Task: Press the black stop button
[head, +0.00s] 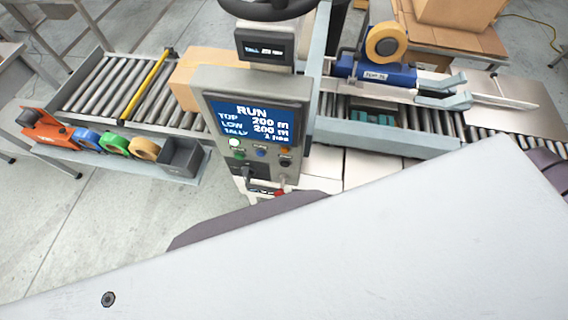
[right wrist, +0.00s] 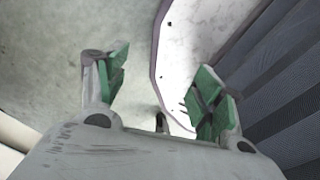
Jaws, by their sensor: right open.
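The grey control panel (head: 250,115) stands upright in the middle of the head view, its blue screen (head: 254,123) reading RUN. Small buttons sit in rows below the screen: a lit whitish-green one (head: 235,142), a blue one and an orange one, with darker ones under them. A small dark button (head: 258,160) is in the lower row; its label is too small to read, so I cannot tell if it is the stop button. My right gripper (right wrist: 160,95) is open and empty in the right wrist view, its green pads apart, with no panel between them. My left gripper is not in view.
A roller conveyor (head: 105,92) with a yellow bar and a carton (head: 190,80) lies left of the panel. A tape shelf (head: 120,155) hangs at its front. A blue tape machine (head: 375,75) stands right. My own large pale link covers the lower head view.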

